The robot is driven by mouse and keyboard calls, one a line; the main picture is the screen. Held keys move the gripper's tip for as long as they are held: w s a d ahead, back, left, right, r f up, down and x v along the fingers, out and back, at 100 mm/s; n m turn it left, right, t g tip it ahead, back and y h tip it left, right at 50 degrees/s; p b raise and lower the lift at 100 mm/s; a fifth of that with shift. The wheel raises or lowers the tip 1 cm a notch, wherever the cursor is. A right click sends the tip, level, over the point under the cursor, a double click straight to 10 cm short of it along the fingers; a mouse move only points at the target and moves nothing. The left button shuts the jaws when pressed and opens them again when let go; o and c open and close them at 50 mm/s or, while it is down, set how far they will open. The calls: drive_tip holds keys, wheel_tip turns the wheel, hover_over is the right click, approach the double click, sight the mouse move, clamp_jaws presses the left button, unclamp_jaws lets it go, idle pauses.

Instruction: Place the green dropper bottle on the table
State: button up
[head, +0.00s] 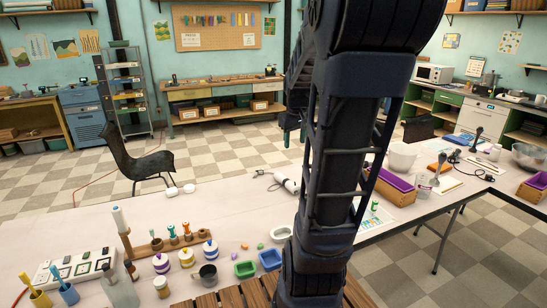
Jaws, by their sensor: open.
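A small green-and-white item (374,207), possibly the green dropper bottle, stands on a white sheet on the table (235,205), just right of my arm. It is too small to identify surely. Green-topped pieces (172,231) also stand in a wooden rack at the left; I cannot tell whether one is a dropper bottle. My gripper (294,138) is partly hidden behind my arm, raised and pointing down beyond the table's far edge. Its fingers look apart, with nothing seen between them.
A white heat tool (284,182) lies farther back. A purple-lined box (390,186) stands right. The table's left-middle is clear.

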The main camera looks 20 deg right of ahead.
drive_tip(key=s+a+r+t+y, duration=0.1)
drive_tip(key=s+a, duration=1.2)
drive_tip(key=shift+s+a+r+m+t, duration=0.2)
drive_tip(key=shift+a+r+m+t, duration=0.15)
drive_tip(key=shift+r+m+t, duration=0.05)
